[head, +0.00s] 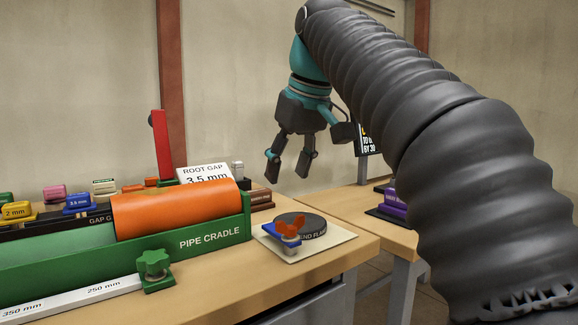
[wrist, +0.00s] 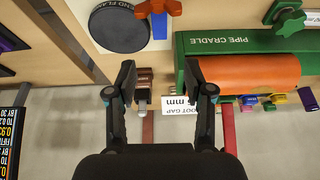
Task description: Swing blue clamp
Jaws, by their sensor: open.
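The blue clamp (head: 283,241) has an orange-red star knob (head: 290,227). It sits on a pale plate (head: 318,243) at the right end of the bench, against the dark round end flange (head: 312,224). In the wrist view the blue clamp (wrist: 159,27) shows at the top centre, its orange knob (wrist: 150,7) partly cut off by the frame edge. My gripper (head: 289,166) hangs open and empty in the air, fingers down, above and beyond the clamp. In the wrist view its two fingers (wrist: 158,75) are wide apart with nothing between them.
A green pipe cradle (head: 205,240) holding an orange pipe (head: 170,208) stands left of the clamp, with a green knob (head: 155,268) in front. A root gap sign (head: 207,173) and a red upright bar (head: 161,145) stand behind. Colored gap blocks (head: 78,203) lie left.

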